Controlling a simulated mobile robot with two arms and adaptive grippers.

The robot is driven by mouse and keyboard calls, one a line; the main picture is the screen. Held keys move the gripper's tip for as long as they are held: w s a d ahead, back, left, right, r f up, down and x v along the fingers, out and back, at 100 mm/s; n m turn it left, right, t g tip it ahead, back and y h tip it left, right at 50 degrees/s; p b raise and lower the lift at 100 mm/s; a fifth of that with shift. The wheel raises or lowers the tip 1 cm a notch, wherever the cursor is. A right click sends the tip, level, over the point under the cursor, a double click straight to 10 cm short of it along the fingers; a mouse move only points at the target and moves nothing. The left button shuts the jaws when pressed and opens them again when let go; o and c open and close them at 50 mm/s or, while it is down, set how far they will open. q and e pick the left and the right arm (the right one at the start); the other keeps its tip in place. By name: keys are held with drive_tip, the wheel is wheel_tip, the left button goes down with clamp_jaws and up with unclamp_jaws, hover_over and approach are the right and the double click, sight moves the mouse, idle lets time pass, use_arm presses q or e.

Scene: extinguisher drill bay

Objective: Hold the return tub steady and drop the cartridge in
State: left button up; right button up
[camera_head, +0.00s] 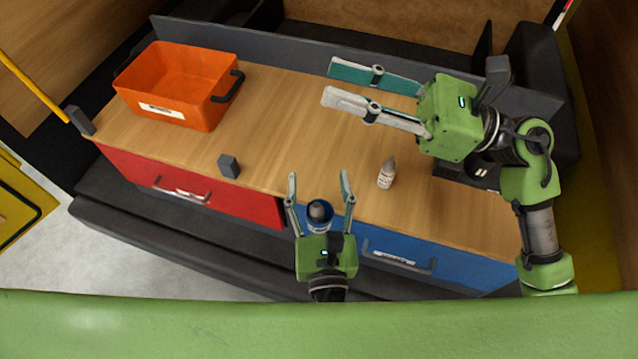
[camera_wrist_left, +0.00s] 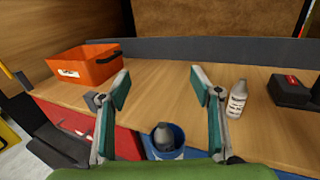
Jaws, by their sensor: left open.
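An orange tub (camera_head: 185,75) with dark handles and a white label stands at the back left of the bench; it also shows in the left wrist view (camera_wrist_left: 85,65). My left gripper (camera_head: 318,177) is open at the bench's front edge, its fingers apart and empty at the tips. A blue round container (camera_head: 319,224) with a grey object (camera_head: 318,210) in it shows between the finger bases; I cannot tell what supports it. My right gripper (camera_head: 330,82) is open and empty above the bench, right of the tub. I cannot tell which thing is the cartridge.
A small white bottle (camera_head: 386,176) stands upright on the bench. A dark box (camera_head: 478,172) sits at the right, partly under my right arm. A small grey block (camera_head: 228,166) is at the front edge.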

use_arm(q)
drive_tip(key=shift+s, duration=0.1)
drive_tip(key=s+d, duration=0.1)
drive_tip(key=s, duration=1.1)
drive_tip(key=shift+s, duration=0.1)
